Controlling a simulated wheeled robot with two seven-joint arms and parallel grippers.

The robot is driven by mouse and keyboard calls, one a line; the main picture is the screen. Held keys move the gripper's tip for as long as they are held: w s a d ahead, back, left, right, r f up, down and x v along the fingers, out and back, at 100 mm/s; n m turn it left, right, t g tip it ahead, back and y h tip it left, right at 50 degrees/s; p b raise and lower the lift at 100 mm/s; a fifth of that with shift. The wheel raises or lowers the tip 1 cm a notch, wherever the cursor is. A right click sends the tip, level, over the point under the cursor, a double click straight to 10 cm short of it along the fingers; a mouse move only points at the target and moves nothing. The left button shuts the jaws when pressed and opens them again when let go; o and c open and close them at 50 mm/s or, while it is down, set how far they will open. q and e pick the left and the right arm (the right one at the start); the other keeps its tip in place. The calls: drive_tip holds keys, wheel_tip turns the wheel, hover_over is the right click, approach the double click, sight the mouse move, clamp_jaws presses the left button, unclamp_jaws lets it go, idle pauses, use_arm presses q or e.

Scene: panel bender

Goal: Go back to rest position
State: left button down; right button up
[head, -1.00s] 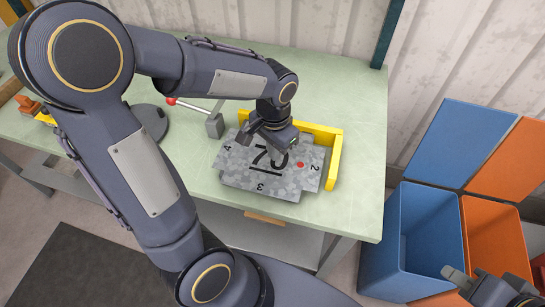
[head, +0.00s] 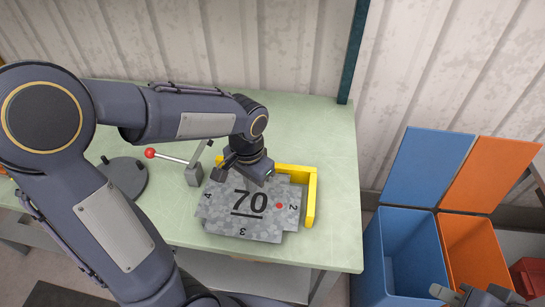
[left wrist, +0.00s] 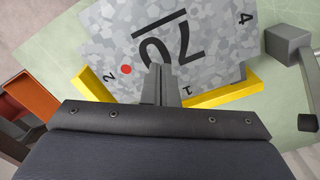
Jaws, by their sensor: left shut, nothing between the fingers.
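A grey mottled metal plate (head: 235,219) marked "70", with small edge numbers and a red dot, lies flat on the green table (head: 330,200) against a yellow corner stop (head: 311,200). My left gripper (head: 243,172) is just over the plate's back edge in the head view. In the left wrist view its fingers (left wrist: 159,84) are together and empty, in front of the plate (left wrist: 190,60) and between the two yellow arms of the stop. My right gripper (head: 470,296) shows only partly at the bottom right edge; its jaw state is unclear.
A grey post with a red-knobbed lever (head: 193,172) stands left of the plate, beside a dark round base (head: 124,177). A blue bin (head: 405,260) and an orange bin (head: 470,255), lids up, stand right of the table. A corrugated wall closes the back.

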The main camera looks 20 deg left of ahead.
use_arm(q)
drive_tip(key=s+d+r+n+t+h, duration=0.1)
drive_tip(key=s+r+n+t+h, duration=0.2)
drive_tip(key=s, duration=1)
wheel_tip(320, 180, up, 3)
drive_tip(key=n+t, duration=0.2)
drive_tip(key=shift+s+d+r+t+h+b, duration=0.15)
drive_tip(key=shift+t+h+b, duration=0.15)
drive_tip(key=shift+h+b, duration=0.1)
